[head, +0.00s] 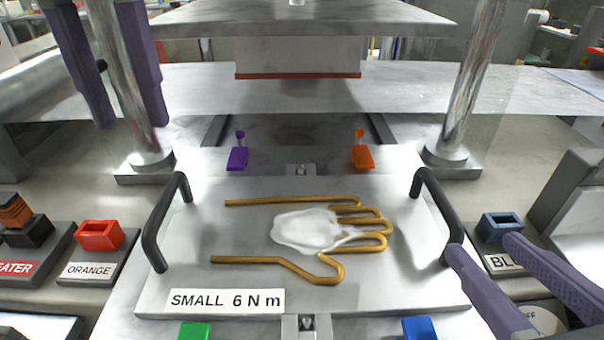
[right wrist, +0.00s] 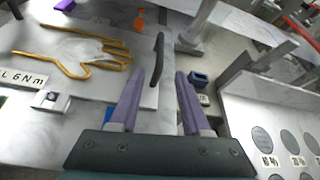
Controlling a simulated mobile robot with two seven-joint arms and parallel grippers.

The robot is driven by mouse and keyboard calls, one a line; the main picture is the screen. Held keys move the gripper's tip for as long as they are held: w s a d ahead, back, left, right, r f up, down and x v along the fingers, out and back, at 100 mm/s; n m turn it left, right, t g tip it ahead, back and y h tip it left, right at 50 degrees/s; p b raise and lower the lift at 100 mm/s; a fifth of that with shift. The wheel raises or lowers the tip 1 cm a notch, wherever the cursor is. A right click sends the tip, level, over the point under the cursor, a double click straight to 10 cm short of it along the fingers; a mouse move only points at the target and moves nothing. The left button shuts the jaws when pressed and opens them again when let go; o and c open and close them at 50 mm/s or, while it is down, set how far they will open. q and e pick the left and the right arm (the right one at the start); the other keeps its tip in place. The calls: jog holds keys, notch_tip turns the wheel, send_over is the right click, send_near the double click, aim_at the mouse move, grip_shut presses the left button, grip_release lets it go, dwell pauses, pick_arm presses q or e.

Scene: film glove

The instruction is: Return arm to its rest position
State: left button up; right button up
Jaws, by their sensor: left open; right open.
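My left gripper (head: 131,122) is open and empty at the upper left in the head view, its purple fingers pointing down around the left chrome column. My right gripper (head: 484,246) is open and empty at the lower right, between the plate's right handle (head: 438,215) and the blue block (head: 502,226).
A press head (head: 297,58) with a red lower edge hangs behind the plate. Chrome columns (head: 130,80) (head: 470,80) flank it. Purple (head: 238,158) and orange (head: 362,157) clamps stand at the plate's back edge. A red block (head: 99,235) sits at left.

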jog(key=shift+s+r, duration=0.15)
jog(key=shift+s, duration=0.2)
